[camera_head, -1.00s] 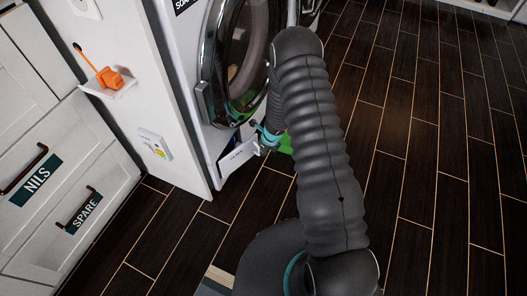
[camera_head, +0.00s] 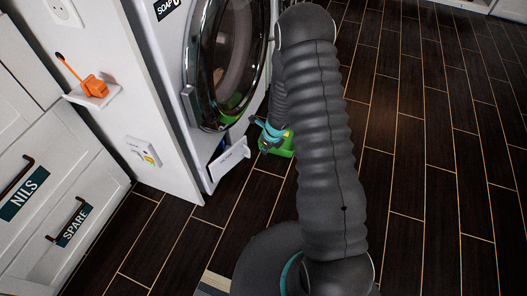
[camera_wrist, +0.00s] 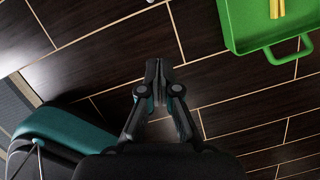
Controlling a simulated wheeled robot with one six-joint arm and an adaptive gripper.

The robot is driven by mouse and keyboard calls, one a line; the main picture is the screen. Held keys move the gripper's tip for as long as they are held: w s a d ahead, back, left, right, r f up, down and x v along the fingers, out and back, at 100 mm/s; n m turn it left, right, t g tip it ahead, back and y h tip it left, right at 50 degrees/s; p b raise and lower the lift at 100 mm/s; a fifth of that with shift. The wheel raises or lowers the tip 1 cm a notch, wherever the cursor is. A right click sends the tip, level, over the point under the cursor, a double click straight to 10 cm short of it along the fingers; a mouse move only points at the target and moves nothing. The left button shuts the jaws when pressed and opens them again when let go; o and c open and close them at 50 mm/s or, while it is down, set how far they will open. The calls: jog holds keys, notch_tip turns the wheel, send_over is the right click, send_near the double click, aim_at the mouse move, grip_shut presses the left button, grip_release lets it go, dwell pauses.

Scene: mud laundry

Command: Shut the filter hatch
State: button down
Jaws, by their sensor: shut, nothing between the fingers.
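The filter hatch (camera_head: 230,158) is a small white flap low on the front of the washing machine (camera_head: 190,110). It stands open, swung out from the machine over the floor, with a dark gap behind it. My gripper (camera_head: 266,146) is low over the floor, just right of the hatch's free edge and apart from it. In the wrist view my gripper (camera_wrist: 155,68) has its fingers together, empty, above dark floor tiles. My arm covers part of the machine's right side in the head view.
A green tray (camera_wrist: 287,47) with a handle lies on the floor close to my gripper; it also shows in the head view (camera_head: 281,151). A white cabinet panel (camera_head: 165,160) stands left of the machine. The dark floor at right is clear.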

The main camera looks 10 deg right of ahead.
notch_tip(320, 180, up, 2)
jog(key=s+d+r+m+p, duration=0.1)
jog(key=s+d+m, duration=0.15)
jog(key=m, duration=1.25)
jog(key=w+a+f+m, duration=0.3)
jog(key=f+m, duration=0.2)
jog(key=m, duration=0.4)
jog(key=w+a+f+m+y, duration=0.1)
jog(key=w+a+f+m, duration=0.2)
jog(key=m, duration=0.7)
jog(key=shift+a+f+m+t+b, duration=0.2)
jog(key=shift+f+m+t+b, duration=0.15)
jog(key=shift+f, duration=0.55)
